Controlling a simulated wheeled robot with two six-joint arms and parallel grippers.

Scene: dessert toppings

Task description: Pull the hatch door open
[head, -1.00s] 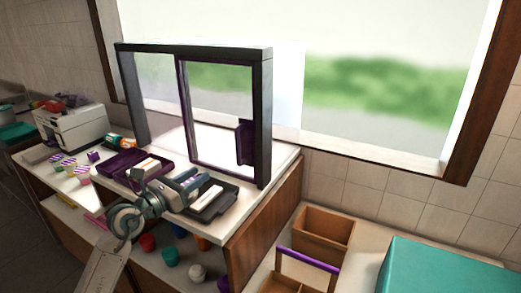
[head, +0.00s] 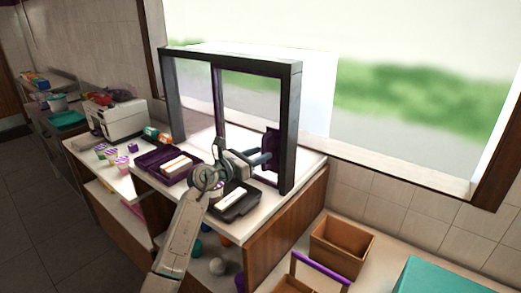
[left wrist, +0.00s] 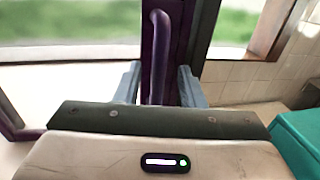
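The hatch door (head: 217,100) is a purple-edged clear panel in the dark hatch frame (head: 290,120), standing on the counter. Its purple handle (head: 271,148) is at the door's right side. In the left wrist view the handle (left wrist: 160,55) is an upright purple bar. My left gripper (head: 262,158) is at the handle. In the left wrist view its two fingers (left wrist: 159,86) are apart, one on each side of the bar, with a gap visible on both sides. My right gripper is in neither view.
A purple tray (head: 150,160) and a black tray (head: 245,208) lie on the counter below my left arm. A wooden box (head: 350,236) and a teal box (head: 440,275) stand at the lower right. A white machine (head: 120,118) stands at the left.

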